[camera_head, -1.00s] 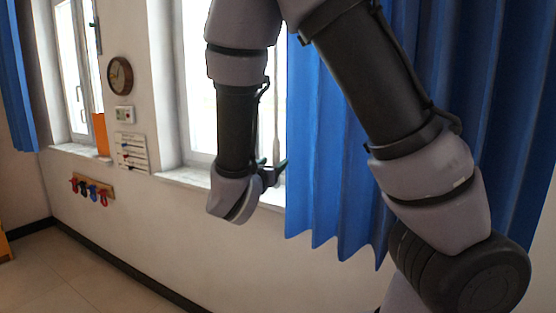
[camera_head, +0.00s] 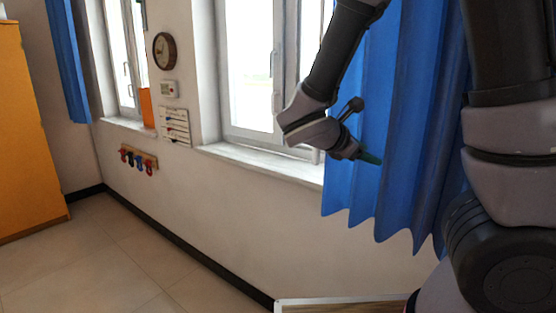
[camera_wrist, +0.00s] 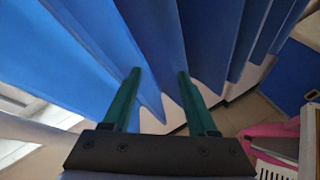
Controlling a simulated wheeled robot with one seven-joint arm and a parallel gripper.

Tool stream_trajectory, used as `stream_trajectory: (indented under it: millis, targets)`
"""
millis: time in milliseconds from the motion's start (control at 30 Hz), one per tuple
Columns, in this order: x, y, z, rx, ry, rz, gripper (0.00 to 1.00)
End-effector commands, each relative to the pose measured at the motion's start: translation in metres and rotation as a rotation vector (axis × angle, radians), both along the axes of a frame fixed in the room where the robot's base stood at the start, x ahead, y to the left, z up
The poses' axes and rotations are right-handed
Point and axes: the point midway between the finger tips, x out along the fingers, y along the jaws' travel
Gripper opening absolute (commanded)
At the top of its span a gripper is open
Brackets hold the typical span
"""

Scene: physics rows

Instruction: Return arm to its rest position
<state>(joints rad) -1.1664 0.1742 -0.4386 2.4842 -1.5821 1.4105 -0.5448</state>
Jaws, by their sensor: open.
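My gripper (camera_wrist: 160,75) shows in the wrist view with two green fingers spread apart and nothing between them. The blue curtain (camera_wrist: 185,35) fills the view beyond the fingertips; I cannot tell whether they touch it. In the head view my arm is folded, and my gripper (camera_head: 366,156) hangs at the end of the forearm in front of the window and beside the curtain (camera_head: 400,140). Its fingers are partly hidden there by the wrist.
An orange cabinet (camera_head: 28,140) stands at the far left. A window sill (camera_head: 265,165) runs along the wall. A clock (camera_head: 164,51) and a hook rack (camera_head: 139,159) hang there. The floor (camera_head: 95,255) at left is clear. A pink item (camera_wrist: 278,132) shows in the wrist view.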

Motion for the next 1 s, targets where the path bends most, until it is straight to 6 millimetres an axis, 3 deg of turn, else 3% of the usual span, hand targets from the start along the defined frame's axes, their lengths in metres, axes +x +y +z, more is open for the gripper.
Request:
stream_trajectory:
  millis: [33,100,267,467,700,833,1000]
  targets:
    - [-0.010,-0.019,0.000,0.117,-0.011,-0.117,0.58]
    - [-0.027,-0.036,-0.003,0.277,-0.030,-0.273,0.58]
    - [-0.063,-0.053,-0.001,0.639,-0.118,-0.622,0.58]
    - [-0.091,-0.047,0.024,1.086,-0.299,-1.020,0.58]
    - [-0.101,-0.030,0.083,1.591,-0.584,-1.383,0.58]
    - [-0.102,-0.024,0.112,1.780,-0.704,-1.486,0.58]
    - [-0.102,-0.019,0.129,1.895,-0.775,-1.540,0.58]
